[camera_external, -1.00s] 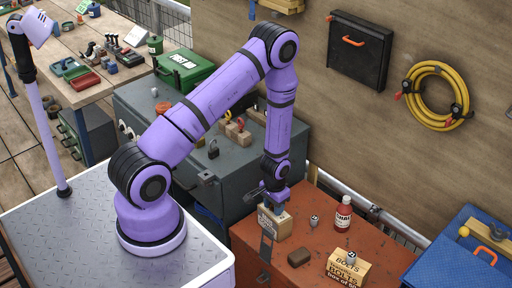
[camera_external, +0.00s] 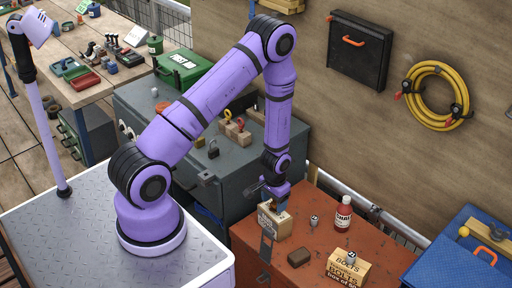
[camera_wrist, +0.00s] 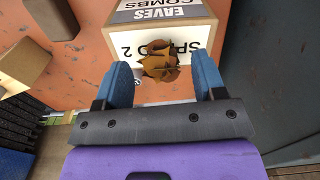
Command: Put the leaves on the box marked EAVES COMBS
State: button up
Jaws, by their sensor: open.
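The box marked EAVES COMBS (camera_wrist: 158,12) shows at the top of the wrist view, with a second white label (camera_wrist: 182,48) on its nearer face. In the external view the box (camera_external: 275,226) stands at the left end of the red-brown worktop. The brown leaves (camera_wrist: 160,67) form a small clump in front of that second label in the wrist view. My gripper (camera_wrist: 167,82) is open, with one blue finger on each side of the leaves and visible gaps between. In the external view my gripper (camera_external: 275,192) is just above the box. Whether the leaves touch the box is unclear.
On the red-brown worktop (camera_external: 312,262) are a dark brown block (camera_external: 299,257), a red bottle (camera_external: 343,215), a small metal piece (camera_external: 314,221) and a BOLTS box (camera_external: 346,270). A grey cabinet (camera_external: 190,125) stands behind left. A blue case (camera_external: 450,262) is at right.

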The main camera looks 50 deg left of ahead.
notch_tip(320, 180, up, 10)
notch_tip(320, 180, up, 16)
jog(key=t, duration=0.1)
send_over(274, 202)
jog(key=s+r+t, duration=0.2)
jog(key=s+r, duration=0.3)
jog(key=r, duration=0.9)
jog(key=s+r+t, duration=0.1)
jog(key=s+r, duration=0.6)
jog(key=s, duration=0.3)
jog(key=s+r+t, duration=0.1)
jog(key=s+r, duration=0.6)
jog(key=s, duration=0.2)
jog(key=shift+s+a, duration=0.35)
jog(key=shift+a, duration=0.1)
